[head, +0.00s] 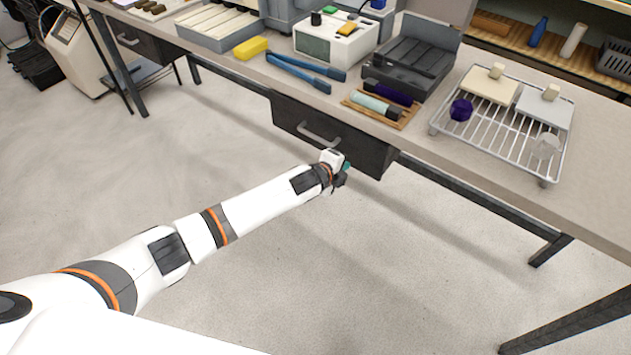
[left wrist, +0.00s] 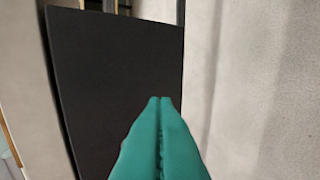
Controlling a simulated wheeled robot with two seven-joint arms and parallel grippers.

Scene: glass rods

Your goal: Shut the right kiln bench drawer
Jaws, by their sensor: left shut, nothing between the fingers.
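The right kiln bench drawer (head: 350,145) is dark grey with a pale bar handle (head: 318,134), and it hangs under the bench's front edge. Its front lies close under the bench top; I cannot tell whether a small gap is left. My left gripper (head: 347,167) is at the lower right part of the drawer front, right of the handle. In the left wrist view its teal fingers (left wrist: 160,100) are together and empty, tips pointing at the dark drawer front (left wrist: 110,60). Whether the tips touch it is unclear. My right gripper is not in view.
Another drawer (head: 135,40) is at the far left. The floor before the bench is clear.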

